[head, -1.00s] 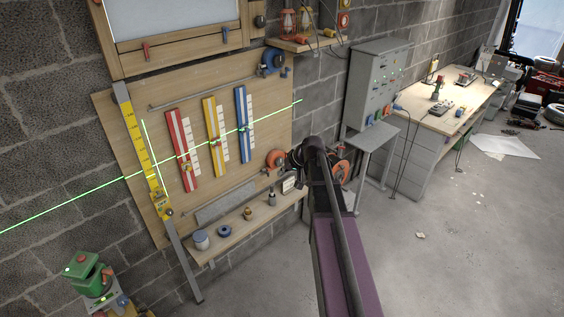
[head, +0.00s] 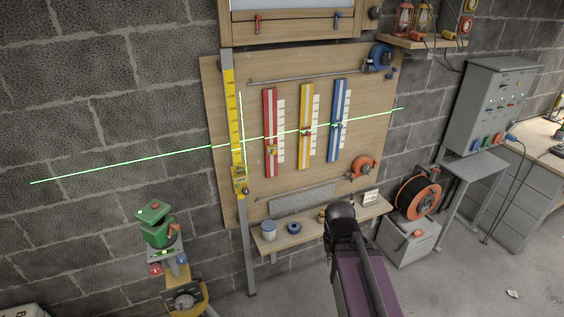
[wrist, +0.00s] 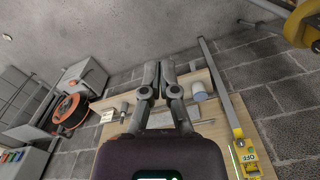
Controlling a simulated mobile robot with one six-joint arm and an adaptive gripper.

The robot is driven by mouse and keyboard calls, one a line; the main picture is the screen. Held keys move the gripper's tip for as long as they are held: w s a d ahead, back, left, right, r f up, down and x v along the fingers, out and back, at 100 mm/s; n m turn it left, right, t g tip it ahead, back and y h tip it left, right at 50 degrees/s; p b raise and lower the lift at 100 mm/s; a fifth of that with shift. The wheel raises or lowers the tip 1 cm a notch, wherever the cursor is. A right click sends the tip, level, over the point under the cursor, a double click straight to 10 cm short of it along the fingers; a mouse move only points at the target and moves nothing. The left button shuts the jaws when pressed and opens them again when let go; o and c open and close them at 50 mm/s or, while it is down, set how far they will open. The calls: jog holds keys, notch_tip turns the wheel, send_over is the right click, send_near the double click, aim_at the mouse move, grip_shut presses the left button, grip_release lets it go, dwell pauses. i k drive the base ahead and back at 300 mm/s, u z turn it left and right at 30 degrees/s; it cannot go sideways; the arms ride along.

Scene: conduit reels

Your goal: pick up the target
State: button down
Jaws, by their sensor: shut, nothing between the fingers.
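No thing here is plainly marked as the target, and I cannot tell which one is meant. A yellow block (head: 240,181) sits low on the yellow graduated staff (head: 233,120); the block also shows at the lower right of the wrist view (wrist: 243,150). Red (head: 270,130), yellow (head: 306,125) and blue (head: 340,120) upright strips are on the wooden board (head: 375,110). My gripper (wrist: 166,66) is shut and empty, its fingers in front of the shelf in the wrist view. In the head view my arm hides its fingertips.
The shelf (head: 295,238) holds a tin (head: 269,231), a blue ring (head: 294,228) and a small white card (head: 371,197). An orange reel (head: 418,199) stands on a grey box (head: 405,245) at right. A green laser device (head: 155,225) stands at lower left. Open floor lies at lower right.

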aim_at(273, 149)
jog(key=k, duration=1.35)
jog(key=z, duration=0.6)
jog(key=i, duration=1)
jog(key=z, duration=0.45)
jog(key=i, duration=1.6)
jog(key=u, duration=0.9)
jog(key=i, duration=0.5)
jog(key=u, duration=0.25)
